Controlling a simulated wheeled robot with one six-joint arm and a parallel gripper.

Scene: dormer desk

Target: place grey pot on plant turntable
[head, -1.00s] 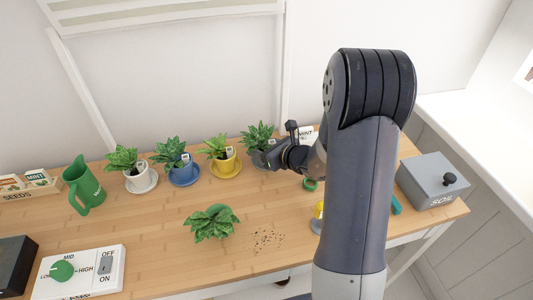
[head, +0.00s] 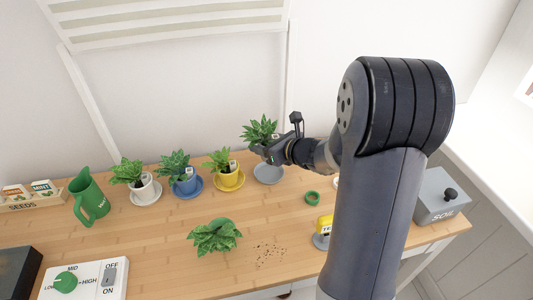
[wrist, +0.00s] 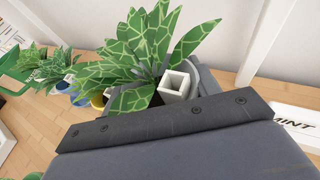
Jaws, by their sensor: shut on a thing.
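The grey pot (wrist: 208,80) with its variegated leafy plant (head: 260,130) is in my gripper (head: 277,153), at the back of the desk. My gripper is shut on it and holds it above the grey saucer (head: 268,174), apart from it. In the wrist view the plant and a white square tag (wrist: 177,85) rise beyond the dark gripper edge, which hides most of the pot. The pot looks about upright. I cannot make out the plant turntable for certain; my arm hides part of the right side of the desk.
White, blue and yellow pots (head: 229,179) stand on saucers to the left. A leafy plant (head: 215,236) and spilled soil (head: 270,252) are in front. A green ring (head: 312,198), a yellow object (head: 325,224) and a grey soil box (head: 438,197) are to the right.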

